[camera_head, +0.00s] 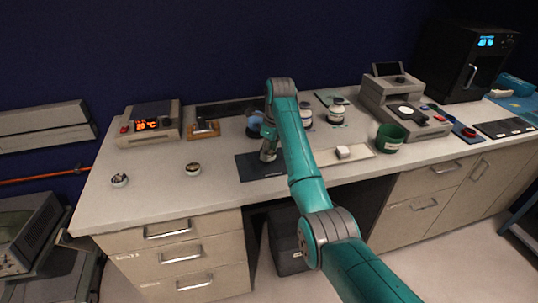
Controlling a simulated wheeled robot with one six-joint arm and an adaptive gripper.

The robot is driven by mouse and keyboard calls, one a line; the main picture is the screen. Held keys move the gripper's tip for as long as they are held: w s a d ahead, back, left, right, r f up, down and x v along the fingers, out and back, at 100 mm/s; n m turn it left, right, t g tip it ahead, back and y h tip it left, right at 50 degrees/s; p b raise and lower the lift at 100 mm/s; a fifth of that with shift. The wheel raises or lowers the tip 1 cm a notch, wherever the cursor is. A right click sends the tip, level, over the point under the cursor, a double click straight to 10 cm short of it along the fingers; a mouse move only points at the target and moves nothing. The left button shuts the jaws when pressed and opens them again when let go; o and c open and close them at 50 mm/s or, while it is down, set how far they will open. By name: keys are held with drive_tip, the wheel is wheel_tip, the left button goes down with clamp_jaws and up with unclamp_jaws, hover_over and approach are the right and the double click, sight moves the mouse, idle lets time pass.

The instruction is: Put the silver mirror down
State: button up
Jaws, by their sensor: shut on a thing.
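My gripper (268,154) is at the end of my teal arm, low over a dark blue mat (249,170) in the middle of the bench. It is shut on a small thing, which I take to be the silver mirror. The mirror is too small and too hidden by the gripper to make out. I cannot tell whether it touches the mat.
The bench (150,201) holds two small round items (120,180) (193,168) at left and a temperature unit (152,122) behind. The front left is mostly clear.

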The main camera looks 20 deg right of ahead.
drive_tip(key=shift+f, duration=0.95)
drive_tip(key=shift+f, duration=0.15)
drive_tip(key=o, duration=1.2)
